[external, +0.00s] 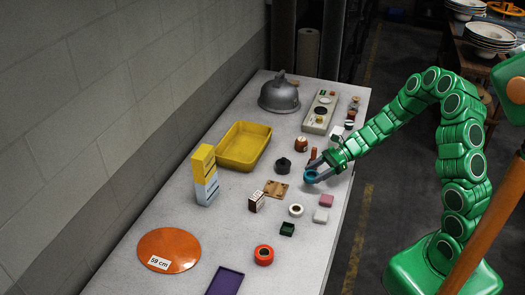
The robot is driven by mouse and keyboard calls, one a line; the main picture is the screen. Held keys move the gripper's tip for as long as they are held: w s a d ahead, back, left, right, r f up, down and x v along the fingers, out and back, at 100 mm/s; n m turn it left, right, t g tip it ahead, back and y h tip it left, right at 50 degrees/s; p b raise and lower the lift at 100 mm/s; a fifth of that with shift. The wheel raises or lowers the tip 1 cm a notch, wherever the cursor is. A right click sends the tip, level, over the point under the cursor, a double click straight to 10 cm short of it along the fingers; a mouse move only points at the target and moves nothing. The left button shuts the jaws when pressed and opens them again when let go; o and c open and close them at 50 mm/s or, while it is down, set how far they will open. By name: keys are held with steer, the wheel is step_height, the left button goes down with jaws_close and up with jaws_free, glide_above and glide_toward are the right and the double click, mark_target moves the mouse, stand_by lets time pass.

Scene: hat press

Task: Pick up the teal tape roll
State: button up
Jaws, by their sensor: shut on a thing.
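The teal tape roll (311,177) is a small ring near the right edge of the grey table (210,231). My gripper (317,170) reaches in from the right and is shut on the teal tape roll. Its fingers cover part of the roll. I cannot tell from this view whether the roll still touches the table top.
Close by are a brown wooden piece (276,190), a black object (283,166), a pink block (326,201) and a white roll (296,210). A red roll (263,255) lies nearer the front. A yellow tray (243,146) and grey dome (279,96) stand farther back.

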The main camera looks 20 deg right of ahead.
steer(key=s+d+r, duration=0.4)
steer(key=s+r, duration=0.3)
steer(key=s, duration=0.4)
steer(key=shift+s+d+r, duration=0.2)
steer(key=shift+r, duration=0.2)
